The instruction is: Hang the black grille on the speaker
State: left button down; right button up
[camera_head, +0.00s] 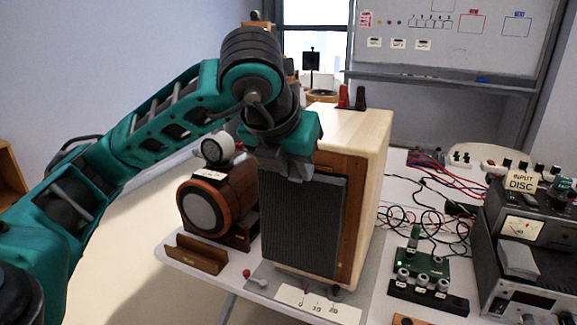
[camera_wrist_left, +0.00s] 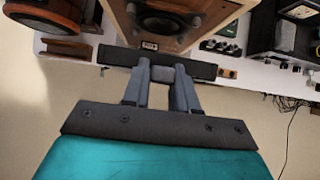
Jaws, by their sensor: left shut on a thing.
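The black grille (camera_head: 303,225) is a dark ribbed panel hanging upright in front of the wooden speaker (camera_head: 362,150). My left gripper (camera_head: 288,168) is shut on the grille's upper edge. In the left wrist view my left gripper (camera_wrist_left: 160,82) pinches the middle of the grille (camera_wrist_left: 197,69), which shows edge-on as a dark bar. Beyond it the speaker (camera_wrist_left: 196,27) shows its wooden front and a dark round driver, so the grille appears apart from that face. In the head view the grille hides most of the speaker's front. My right gripper is not in view.
A round wooden device (camera_head: 222,205) and a small wooden rack (camera_head: 197,254) stand left of the speaker. Green and black knobbed boxes (camera_head: 425,265), loose cables (camera_head: 430,215) and a metered amplifier (camera_head: 525,240) stand to the right. The white table's front edge is close.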

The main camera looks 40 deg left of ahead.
pick_arm(q)
jog(key=w+a+p, duration=0.1)
jog(key=w, duration=0.6)
jog(key=shift+w+a+p, duration=0.15)
jog(key=shift+a+p, duration=0.2)
jog(key=shift+s, duration=0.35)
dwell(0.8)
jog(key=shift+b, duration=0.6)
dwell(0.9)
jog(key=shift+w, duration=0.6)
dwell(1.0)
jog(key=shift+s, duration=0.1)
dwell(0.4)
jog(key=shift+f+b, duration=0.65)
jog(key=shift+b, duration=0.15)
dwell(1.0)
jog(key=c, duration=0.8)
grip_release()
